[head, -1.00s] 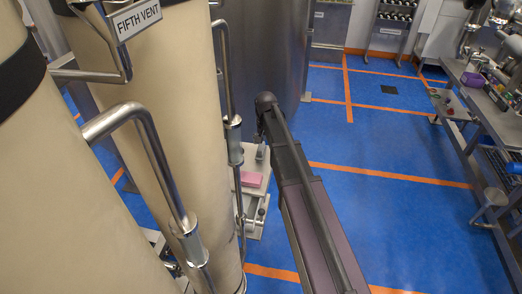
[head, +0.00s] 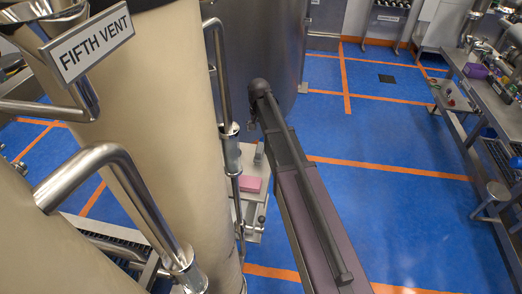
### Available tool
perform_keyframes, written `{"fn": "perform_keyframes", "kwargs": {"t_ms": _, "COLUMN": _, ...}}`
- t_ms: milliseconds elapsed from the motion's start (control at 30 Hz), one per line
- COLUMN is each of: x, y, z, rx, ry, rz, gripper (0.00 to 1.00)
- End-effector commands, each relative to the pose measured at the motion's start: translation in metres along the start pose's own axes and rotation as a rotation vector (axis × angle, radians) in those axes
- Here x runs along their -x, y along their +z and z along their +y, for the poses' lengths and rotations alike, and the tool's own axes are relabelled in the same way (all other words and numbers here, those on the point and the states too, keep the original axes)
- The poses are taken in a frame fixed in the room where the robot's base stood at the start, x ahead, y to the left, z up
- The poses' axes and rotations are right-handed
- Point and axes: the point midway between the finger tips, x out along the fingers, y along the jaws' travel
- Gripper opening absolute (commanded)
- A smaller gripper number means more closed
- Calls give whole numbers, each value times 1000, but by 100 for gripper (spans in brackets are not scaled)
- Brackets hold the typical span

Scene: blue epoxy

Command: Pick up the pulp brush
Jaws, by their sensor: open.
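I cannot make out a pulp brush in the head view. A pink block-like thing (head: 251,184) lies on a pale low platform (head: 249,227) beside the cream tank; whether a brush is near it is too small to tell. My arm's long dark link runs from the bottom middle up to a rounded joint near the steel tank.
Cream tanks (head: 168,130) with steel pipes and a "FIFTH VENT" sign (head: 90,45) stand close on the left. A large steel tank (head: 262,50) stands behind. A cluttered bench (head: 478,95) and a stool (head: 491,198) are at right. Blue floor (head: 400,215) between is clear.

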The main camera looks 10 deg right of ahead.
Motion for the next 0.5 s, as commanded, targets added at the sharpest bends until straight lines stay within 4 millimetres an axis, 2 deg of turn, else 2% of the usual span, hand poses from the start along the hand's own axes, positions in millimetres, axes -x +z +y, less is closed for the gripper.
{"fn": "perform_keyframes", "kwargs": {"t_ms": 500, "x": 0, "y": -3, "z": 7, "rx": -10, "ry": 0, "rz": 0, "gripper": 94}}
